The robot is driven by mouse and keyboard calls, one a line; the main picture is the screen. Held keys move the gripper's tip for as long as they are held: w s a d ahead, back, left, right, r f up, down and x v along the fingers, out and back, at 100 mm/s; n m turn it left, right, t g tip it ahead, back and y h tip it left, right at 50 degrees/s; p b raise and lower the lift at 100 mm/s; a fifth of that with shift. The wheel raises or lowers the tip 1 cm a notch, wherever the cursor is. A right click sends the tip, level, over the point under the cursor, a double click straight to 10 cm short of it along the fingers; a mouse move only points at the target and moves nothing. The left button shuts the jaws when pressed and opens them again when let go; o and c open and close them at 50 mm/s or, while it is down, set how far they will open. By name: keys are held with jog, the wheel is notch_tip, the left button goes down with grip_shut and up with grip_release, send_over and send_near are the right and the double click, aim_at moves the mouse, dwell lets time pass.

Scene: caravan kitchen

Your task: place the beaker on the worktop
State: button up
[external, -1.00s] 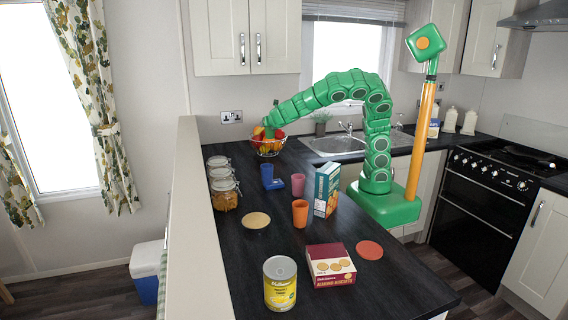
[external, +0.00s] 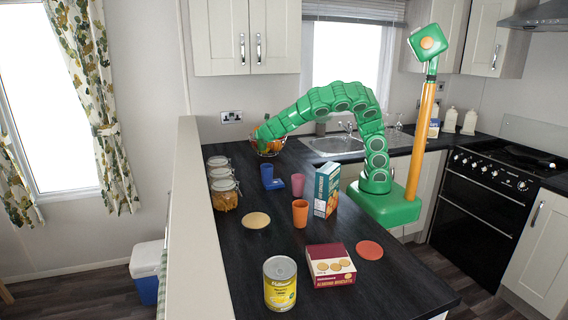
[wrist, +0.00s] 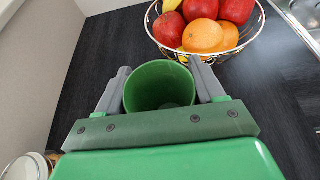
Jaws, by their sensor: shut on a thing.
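In the wrist view a green beaker (wrist: 160,84), its open mouth facing the camera, is held between the two grey fingers of my gripper (wrist: 160,88). My gripper is shut on it. In the external view my gripper (external: 264,134) is at the far left of the dark worktop (external: 225,262), in front of the fruit bowl (external: 281,151). The beaker is hard to tell from the green arm there. I cannot tell whether its base touches the worktop.
Glass jars (external: 224,195) line the left edge. A tin (external: 280,284) and a biscuit box (external: 330,266) stand at the front.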

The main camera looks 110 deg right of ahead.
jog(key=shift+w+d+f, duration=0.8)
jog(key=shift+w+f, duration=0.45)
jog(key=shift+f, duration=0.55)
jog(key=shift+w+d+f, duration=0.85)
jog(key=shift+w+f, duration=0.35)
jog(key=shift+f, duration=0.6)
jog(key=shift+w+d+f, duration=0.8)
jog(key=shift+w+f, duration=0.45)
jog(key=shift+f, duration=0.55)
jog(key=shift+f, duration=0.1)
jog(key=o, duration=1)
jog(key=shift+a+r, duration=0.3)
jog(key=shift+a, duration=0.15)
jog(key=shift+v, duration=5.5)
